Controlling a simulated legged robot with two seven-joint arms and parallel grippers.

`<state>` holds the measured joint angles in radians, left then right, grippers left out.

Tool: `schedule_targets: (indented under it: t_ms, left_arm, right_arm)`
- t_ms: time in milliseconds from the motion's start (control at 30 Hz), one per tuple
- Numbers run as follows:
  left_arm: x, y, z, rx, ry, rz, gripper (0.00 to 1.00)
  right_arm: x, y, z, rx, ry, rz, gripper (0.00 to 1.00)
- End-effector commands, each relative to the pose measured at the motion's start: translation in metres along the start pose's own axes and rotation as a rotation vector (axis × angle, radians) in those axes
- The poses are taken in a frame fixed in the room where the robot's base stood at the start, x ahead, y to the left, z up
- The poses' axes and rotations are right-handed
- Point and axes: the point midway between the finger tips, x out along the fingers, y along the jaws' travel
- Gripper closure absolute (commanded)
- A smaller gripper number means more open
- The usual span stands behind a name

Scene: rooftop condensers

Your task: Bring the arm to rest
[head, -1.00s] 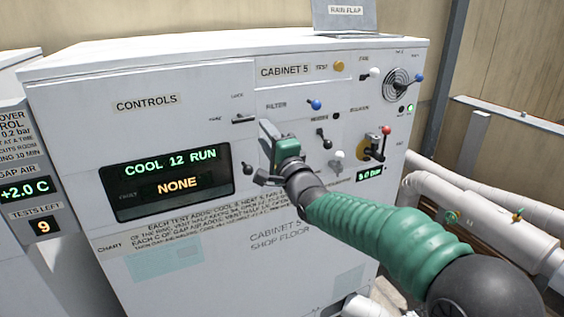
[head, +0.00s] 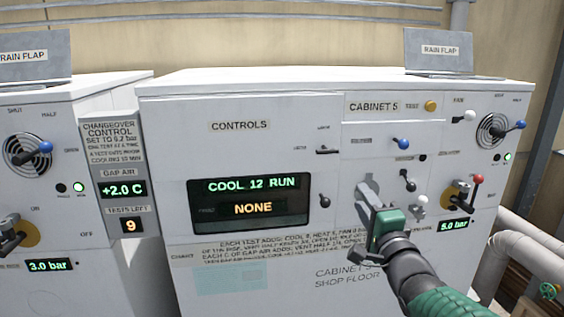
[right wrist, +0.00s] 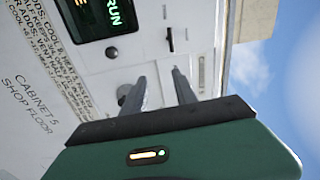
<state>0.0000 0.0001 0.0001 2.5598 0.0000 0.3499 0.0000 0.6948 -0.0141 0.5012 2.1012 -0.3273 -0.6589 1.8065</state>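My right gripper (head: 362,220) is in front of the lower right part of Cabinet 5's panel (head: 240,150). In the right wrist view its two fingers (right wrist: 158,82) stand apart with nothing between them. It looks clear of the panel, though the exact distance cannot be told. My right arm's green sleeve (head: 445,303) comes in from the bottom right. Its rest pose is not shown. My left gripper is not in view.
The display (head: 250,203) reads "COOL 12 RUN" and "NONE". A dark knob (head: 325,201), a white knob (head: 422,202) and a red-tipped lever (head: 477,182) are near the gripper. Another cabinet (head: 40,105) stands at left, pipes (head: 495,262) at right.

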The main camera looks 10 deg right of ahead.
Motion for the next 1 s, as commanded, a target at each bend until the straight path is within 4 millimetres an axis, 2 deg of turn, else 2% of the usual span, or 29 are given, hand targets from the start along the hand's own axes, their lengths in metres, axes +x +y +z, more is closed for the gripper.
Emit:
schedule_targets:
  t_ms: [133, 200, 267, 300, 367, 400, 500, 600, 700, 800, 1000]
  left_arm:
    - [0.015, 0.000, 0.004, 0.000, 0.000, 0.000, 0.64]
    - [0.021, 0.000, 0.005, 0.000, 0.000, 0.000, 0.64]
    - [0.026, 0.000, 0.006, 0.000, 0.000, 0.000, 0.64]
    - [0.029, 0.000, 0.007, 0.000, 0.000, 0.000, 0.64]
    - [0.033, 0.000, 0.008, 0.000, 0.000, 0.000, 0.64]
    - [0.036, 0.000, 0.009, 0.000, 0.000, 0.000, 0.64]
    - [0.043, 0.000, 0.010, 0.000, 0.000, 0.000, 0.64]
    - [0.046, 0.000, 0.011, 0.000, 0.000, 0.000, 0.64]
    - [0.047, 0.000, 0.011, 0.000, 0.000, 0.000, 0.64]
    - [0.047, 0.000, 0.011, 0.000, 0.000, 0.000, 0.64]
    - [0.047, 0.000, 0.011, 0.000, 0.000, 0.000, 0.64]
  right_arm:
    - [-0.021, 0.111, 0.007, -0.272, -0.006, 0.288, 0.66]
    - [-0.045, 0.172, 0.014, -0.442, -0.063, 0.464, 0.66]
    - [-0.071, 0.220, 0.021, -0.585, -0.147, 0.604, 0.66]
    - [-0.091, 0.250, 0.026, -0.676, -0.219, 0.693, 0.66]
    - [-0.126, 0.292, 0.036, -0.808, -0.354, 0.816, 0.66]
    - [-0.151, 0.317, 0.043, -0.892, -0.460, 0.888, 0.66]
    - [-0.213, 0.366, 0.061, -1.062, -0.740, 1.021, 0.66]
    - [-0.263, 0.392, 0.075, -1.158, -0.980, 1.082, 0.66]
    - [-0.289, 0.402, 0.081, -1.199, -1.118, 1.098, 0.66]
    - [-0.296, 0.403, 0.083, -1.210, -1.158, 1.099, 0.66]
    - [-0.295, 0.403, 0.083, -1.210, -1.154, 1.098, 0.66]
